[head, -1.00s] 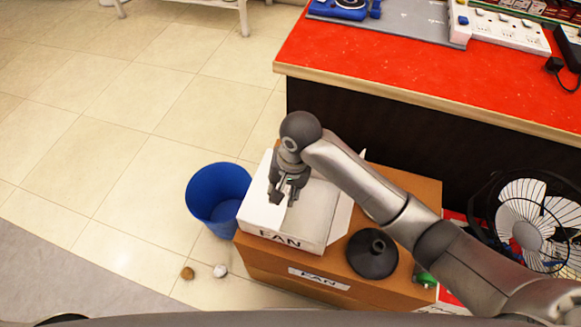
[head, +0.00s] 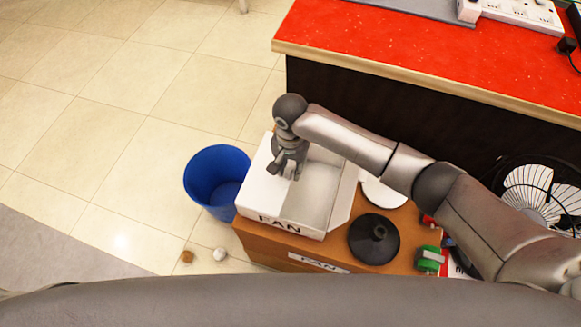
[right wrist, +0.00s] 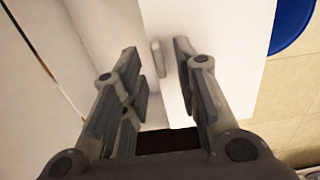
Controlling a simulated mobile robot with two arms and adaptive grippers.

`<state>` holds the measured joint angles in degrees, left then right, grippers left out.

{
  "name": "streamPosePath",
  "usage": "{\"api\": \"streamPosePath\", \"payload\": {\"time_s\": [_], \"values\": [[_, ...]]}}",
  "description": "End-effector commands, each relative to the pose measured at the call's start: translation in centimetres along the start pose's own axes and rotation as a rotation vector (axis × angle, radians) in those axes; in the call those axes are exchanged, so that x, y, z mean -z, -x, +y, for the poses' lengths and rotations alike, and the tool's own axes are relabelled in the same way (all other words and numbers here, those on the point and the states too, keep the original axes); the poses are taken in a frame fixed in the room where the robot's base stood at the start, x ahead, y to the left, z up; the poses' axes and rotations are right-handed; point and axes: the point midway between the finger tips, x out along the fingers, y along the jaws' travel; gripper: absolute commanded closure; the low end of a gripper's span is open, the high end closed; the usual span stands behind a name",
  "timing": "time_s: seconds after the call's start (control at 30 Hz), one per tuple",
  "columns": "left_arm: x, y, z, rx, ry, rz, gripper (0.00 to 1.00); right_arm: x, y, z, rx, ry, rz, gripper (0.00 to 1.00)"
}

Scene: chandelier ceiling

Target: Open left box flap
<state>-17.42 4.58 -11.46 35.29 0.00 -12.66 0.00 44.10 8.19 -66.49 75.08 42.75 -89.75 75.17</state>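A white box marked "FAN" (head: 281,226) sits on a brown cardboard box. Its left flap (head: 257,187) lies across the left part of the top, while the right part is open and shows a pale interior (head: 318,190). The right flap (head: 345,198) stands outward. My right gripper (head: 285,172) is over the inner edge of the left flap. In the right wrist view my right gripper (right wrist: 157,60) is open, its fingers apart on either side of the flap edge; the left flap (right wrist: 222,45) extends to the right. Contact cannot be told. My left gripper is not in view.
A blue bin (head: 216,180) stands on the floor left of the box. A black cone-shaped base (head: 374,240) and a green item (head: 430,262) are on the brown box (head: 268,250). A red-topped counter (head: 420,70) is behind; a fan (head: 535,190) stands right.

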Motion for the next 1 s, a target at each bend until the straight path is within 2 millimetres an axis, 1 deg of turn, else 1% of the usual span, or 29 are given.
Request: {"api": "streamPosePath", "payload": {"time_s": [0.03, 0.13, 0.4, 0.43, 0.47, 0.63, 0.67, 1.0], "values": [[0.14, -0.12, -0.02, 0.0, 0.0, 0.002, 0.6, 0.0, -0.51, -0.03, 0.001, 0.0, 0.0, 0.71], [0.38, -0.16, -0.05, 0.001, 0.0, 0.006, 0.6, 0.01, -1.01, -0.01, 0.0, 0.0, 0.0, 0.71], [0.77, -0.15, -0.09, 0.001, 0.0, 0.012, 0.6, 0.0, -1.15, -0.03, 0.001, 0.001, 0.001, 0.71], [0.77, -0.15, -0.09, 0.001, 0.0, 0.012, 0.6, 0.0, -1.14, -0.03, 0.001, 0.001, 0.001, 0.73], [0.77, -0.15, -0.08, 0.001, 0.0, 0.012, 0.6, 0.0, -1.14, -0.03, 0.001, 0.001, 0.001, 0.77], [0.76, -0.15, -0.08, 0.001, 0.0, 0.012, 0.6, 0.0, -1.13, -0.02, 0.001, 0.0, 0.001, 0.98], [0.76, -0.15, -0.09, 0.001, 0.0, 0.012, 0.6, 0.0, -1.13, -0.02, 0.001, 0.0, 0.001, 1.0], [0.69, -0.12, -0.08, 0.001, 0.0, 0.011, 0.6, 0.02, -1.1, 0.01, 0.0, 0.0, 0.001, 1.0]]}}
